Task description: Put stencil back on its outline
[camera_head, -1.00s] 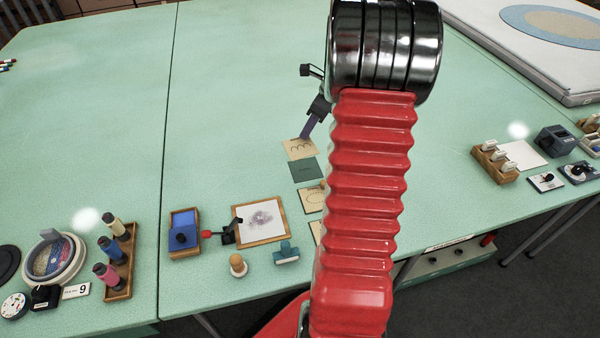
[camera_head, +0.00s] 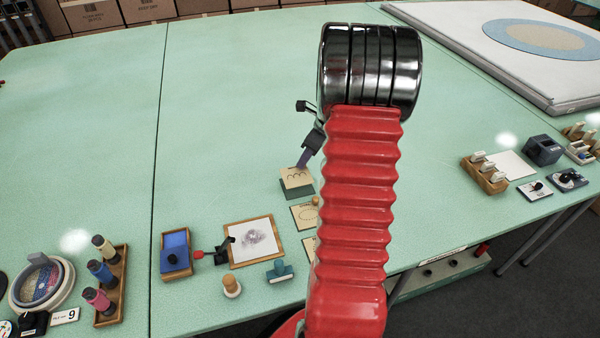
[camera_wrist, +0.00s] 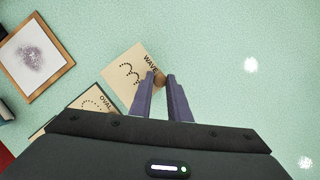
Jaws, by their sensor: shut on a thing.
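The tan stencil card marked WAVE, with a dotted curve, is in my gripper by its round wooden knob; the card shows in the wrist view (camera_wrist: 126,76) and in the head view (camera_head: 295,178). My gripper (camera_wrist: 160,82) is shut on the knob. In the head view my gripper (camera_head: 303,163) is partly hidden beside my red arm. A dark green rectangle (camera_head: 301,194) shows beneath the card's near edge; the card covers most of it. I cannot tell whether the card touches it or hovers above. The OVAL card (camera_wrist: 92,101) lies nearby.
A framed picture (camera_head: 252,241), a teal stamp (camera_head: 280,271) and a wooden knob piece (camera_head: 231,286) stand to the near left. A blue pad in a wooden tray (camera_head: 175,253) is further left. The green table behind the cards is clear.

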